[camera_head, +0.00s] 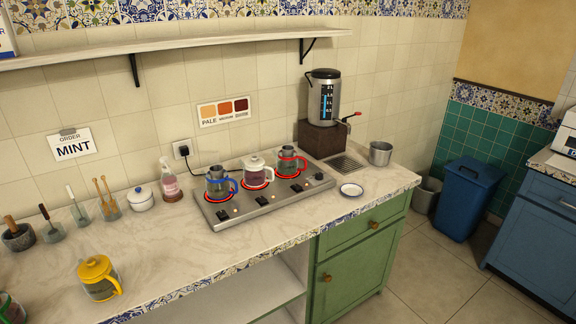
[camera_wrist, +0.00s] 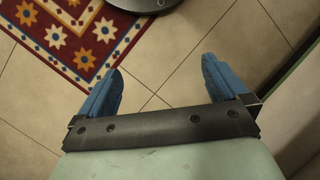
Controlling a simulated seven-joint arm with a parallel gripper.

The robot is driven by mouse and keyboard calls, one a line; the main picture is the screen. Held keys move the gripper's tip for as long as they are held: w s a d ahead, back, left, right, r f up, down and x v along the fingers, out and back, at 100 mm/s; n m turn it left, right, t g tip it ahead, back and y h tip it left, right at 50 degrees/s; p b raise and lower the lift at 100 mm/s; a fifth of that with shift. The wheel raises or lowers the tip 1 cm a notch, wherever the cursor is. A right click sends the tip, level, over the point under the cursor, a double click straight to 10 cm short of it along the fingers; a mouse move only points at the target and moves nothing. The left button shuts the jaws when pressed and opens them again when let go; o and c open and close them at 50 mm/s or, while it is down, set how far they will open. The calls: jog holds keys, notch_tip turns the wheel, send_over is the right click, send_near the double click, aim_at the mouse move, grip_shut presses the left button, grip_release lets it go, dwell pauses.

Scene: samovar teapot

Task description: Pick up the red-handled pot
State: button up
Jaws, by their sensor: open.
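The red-handled pot (camera_head: 288,160) stands on the right end of the steel hot plate (camera_head: 225,214) in the head view. The blue-handled pot (camera_head: 217,182) is at the left end and the white-handled pot (camera_head: 257,171) is in the middle. My gripper (camera_wrist: 161,85) shows only in the wrist view, with two blue fingers spread wide apart and nothing between them. It hangs over the tiled floor, away from the pots. No pot shows in the wrist view.
A samovar (camera_head: 323,98) stands on a dark block behind the red-handled pot. A small dish (camera_head: 351,190) and a metal cup (camera_head: 380,153) are to its right. A yellow pot (camera_head: 98,277) is at the front left. A shelf (camera_head: 170,46) runs above the counter (camera_head: 160,245).

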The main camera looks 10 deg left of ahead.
jog(key=w+r+n+t+y, duration=0.1)
jog(key=w+r, duration=0.5)
jog(key=w, duration=0.6)
jog(key=w+r+n+t, duration=0.2)
jog(key=w+r, duration=0.4)
jog(key=w, duration=0.6)
jog(key=w+r+n+t+y, duration=0.1)
jog(key=w+r, duration=0.4)
jog(key=w, duration=0.7)
jog(key=w+d+r+n+t, duration=0.1)
jog(key=w+r, duration=0.6)
jog(key=r, duration=0.3)
jog(key=w+r+n+t+y, duration=0.1)
jog(key=w+r+n, duration=0.1)
jog(key=w+r, duration=0.65)
jog(key=w+d+r+n+t, duration=0.1)
jog(key=w+r, duration=0.5)
jog(key=r, duration=0.6)
jog(key=n, duration=0.2)
send_near(292, 149)
jog(key=f, duration=0.1)
jog(key=x, duration=0.8)
jog(key=shift+a, duration=0.2)
jog(key=shift+s+d+x, duration=0.1)
jog(key=shift+x, duration=1.3)
jog(key=shift+s+d+x, duration=0.1)
jog(key=shift+s+x, duration=0.05)
jog(key=shift+x, duration=1.2)
jog(key=shift+f, duration=0.1)
